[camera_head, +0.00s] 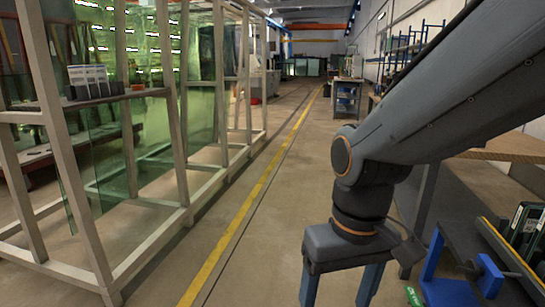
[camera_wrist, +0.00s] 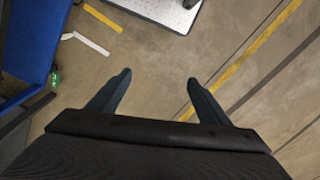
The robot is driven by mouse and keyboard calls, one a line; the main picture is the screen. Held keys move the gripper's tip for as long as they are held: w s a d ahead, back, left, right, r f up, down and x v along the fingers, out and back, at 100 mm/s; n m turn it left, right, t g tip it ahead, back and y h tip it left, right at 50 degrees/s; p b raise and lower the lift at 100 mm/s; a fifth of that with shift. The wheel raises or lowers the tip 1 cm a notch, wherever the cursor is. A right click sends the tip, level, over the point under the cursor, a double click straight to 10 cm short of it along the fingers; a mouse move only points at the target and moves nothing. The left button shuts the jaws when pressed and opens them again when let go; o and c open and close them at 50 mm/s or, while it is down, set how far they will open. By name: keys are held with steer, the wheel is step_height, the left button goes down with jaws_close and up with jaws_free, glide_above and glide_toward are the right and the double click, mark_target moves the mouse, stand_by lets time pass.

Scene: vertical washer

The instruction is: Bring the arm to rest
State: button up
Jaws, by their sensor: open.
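My arm (camera_head: 435,95) reaches in from the upper right of the head view and bends down at its wrist. My gripper (camera_head: 340,290) hangs below it, pointing down, with its two blue fingers apart and nothing between them. The fingertips run past the bottom edge of the head view. In the wrist view my gripper (camera_wrist: 158,78) is open and empty above the bare concrete floor (camera_wrist: 150,55).
A metal rack (camera_head: 185,110) with glass sheets stands on the left. A yellow floor line (camera_head: 250,205) runs down the clear aisle. A blue-framed stand (camera_head: 450,290) is close on the right of my gripper. A white-topped platform (camera_wrist: 160,10) shows in the wrist view.

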steer(key=d+r+m+p, duration=0.2)
steer(key=d+r+p, duration=0.7)
steer(key=p, duration=0.7)
steer(key=shift+r+m+h+p, duration=0.25)
steer(key=shift+m+h+p, duration=0.05)
steer(key=shift+m+p, duration=0.1)
